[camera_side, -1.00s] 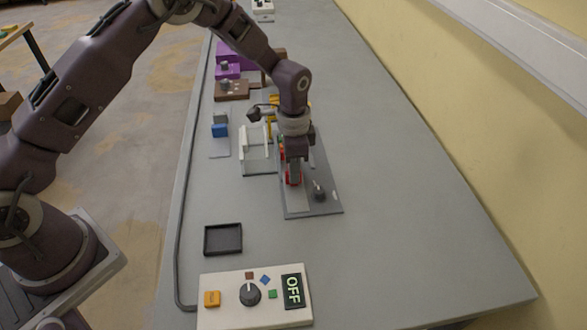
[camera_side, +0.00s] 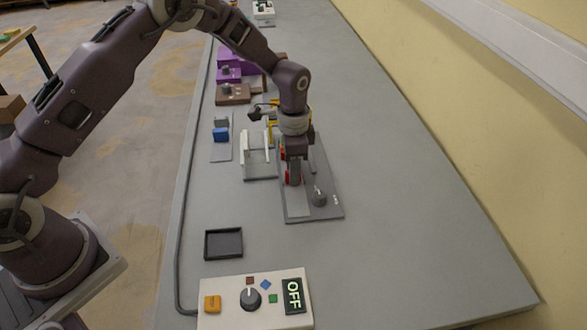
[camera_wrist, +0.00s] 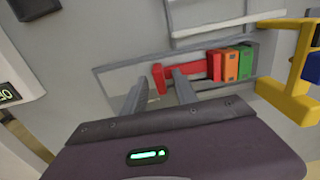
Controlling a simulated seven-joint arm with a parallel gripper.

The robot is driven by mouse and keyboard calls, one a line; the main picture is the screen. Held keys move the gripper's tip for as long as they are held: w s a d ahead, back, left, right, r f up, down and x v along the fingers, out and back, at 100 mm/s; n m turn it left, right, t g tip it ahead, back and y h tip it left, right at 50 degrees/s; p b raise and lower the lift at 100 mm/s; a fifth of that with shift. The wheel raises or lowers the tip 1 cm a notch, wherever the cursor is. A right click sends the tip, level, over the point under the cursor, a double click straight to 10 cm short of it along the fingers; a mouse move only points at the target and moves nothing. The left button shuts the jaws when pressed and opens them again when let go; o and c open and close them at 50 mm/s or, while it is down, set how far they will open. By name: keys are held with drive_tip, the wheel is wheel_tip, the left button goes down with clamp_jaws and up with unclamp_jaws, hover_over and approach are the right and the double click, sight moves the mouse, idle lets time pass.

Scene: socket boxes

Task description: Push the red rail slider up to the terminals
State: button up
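The red rail slider (camera_wrist: 158,78) shows in the wrist view as an upright red tab with a red bar running right along a grey rail plate (camera_wrist: 118,75). At the plate's right end stand a red block (camera_wrist: 217,66), an orange block (camera_wrist: 230,66) and a green block (camera_wrist: 245,62), which look like the terminals. In the side view my gripper (camera_side: 294,182) is low over the plate and hides most of the slider.
A white frame (camera_side: 258,170) sits left of the plate, and a yellow bracket (camera_wrist: 291,97) stands beyond the terminals. A black tray (camera_side: 223,243) and a control box reading OFF (camera_side: 235,308) lie nearer. The right side is clear.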

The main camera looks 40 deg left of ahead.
wheel_tip(320, 180, up, 7)
drive_tip(key=shift+r, duration=0.1)
idle(0.4)
drive_tip(key=s+a+r+n+t, duration=0.1)
drive_tip(key=s+a+r+n, duration=0.1)
drive_tip(key=s+r, duration=0.5)
drive_tip(key=s+a+r+n+t, duration=0.1)
drive_tip(key=s+r+n, duration=0.15)
drive_tip(key=r, duration=0.75)
drive_tip(key=s+a+r+n+t, duration=0.1)
drive_tip(key=s+r+n, duration=0.1)
drive_tip(key=s, duration=0.9)
drive_tip(key=s+a+r+n+t, duration=0.1)
drive_tip(key=s+a+n+t, duration=0.1)
drive_tip(key=s, duration=0.9)
drive_tip(key=shift+r+t, duration=0.3)
drive_tip(key=shift+r, duration=0.05)
